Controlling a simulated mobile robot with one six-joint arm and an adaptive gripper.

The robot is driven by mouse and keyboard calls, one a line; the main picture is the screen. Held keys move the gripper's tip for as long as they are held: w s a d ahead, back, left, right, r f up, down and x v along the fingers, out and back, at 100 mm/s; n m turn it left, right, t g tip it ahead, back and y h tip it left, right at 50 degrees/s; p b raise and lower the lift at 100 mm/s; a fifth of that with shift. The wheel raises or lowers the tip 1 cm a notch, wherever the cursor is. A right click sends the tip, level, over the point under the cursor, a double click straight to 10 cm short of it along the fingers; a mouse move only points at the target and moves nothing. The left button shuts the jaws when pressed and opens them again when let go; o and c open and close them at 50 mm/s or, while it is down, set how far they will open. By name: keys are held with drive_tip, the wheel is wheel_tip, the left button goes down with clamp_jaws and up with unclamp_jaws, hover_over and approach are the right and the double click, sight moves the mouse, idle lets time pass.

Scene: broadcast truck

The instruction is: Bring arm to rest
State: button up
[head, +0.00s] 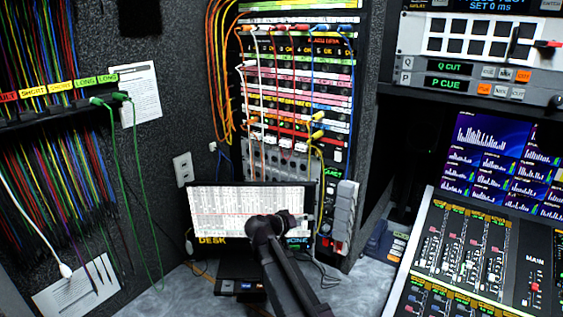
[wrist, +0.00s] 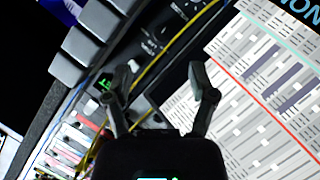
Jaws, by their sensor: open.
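My arm (head: 283,270) rises from the bottom of the head view in front of a monitor labelled DESK (head: 235,205). Its wrist end bends toward the right side of the screen, and the fingers are too small there to make out. In the wrist view my gripper (wrist: 160,78) is open, with its two dark fingers apart and nothing held between them. The monitor screen (wrist: 262,100) shows to the right of the fingers, and its dark bezel and a yellow cable lie behind the gap. I cannot tell the exact distance to the monitor.
A patch rack (head: 295,100) with hanging cables stands behind the monitor. A grey power strip (head: 345,215) is at its right; grey blocks (wrist: 85,48) show in the wrist view. A mixing console (head: 480,250) fills the right. Green cables (head: 140,190) hang left.

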drive_tip(key=s+d+f+g+y, duration=0.2)
drive_tip(key=s+f+y, duration=0.1)
drive_tip(key=s, duration=0.4)
drive_tip(key=s+d+f+g+y+p, duration=0.1)
drive_tip(key=s+d+f+g+y, duration=0.1)
drive_tip(key=s, duration=0.6)
drive_tip(key=s+d+f+n+g+y, duration=0.1)
drive_tip(key=s+d+f+g+y, duration=0.2)
drive_tip(key=s+f+y, duration=0.3)
drive_tip(key=shift+s+g+p, duration=0.3)
drive_tip(key=shift+s+g, duration=0.4)
drive_tip(key=shift+s, duration=0.5)
idle(0.4)
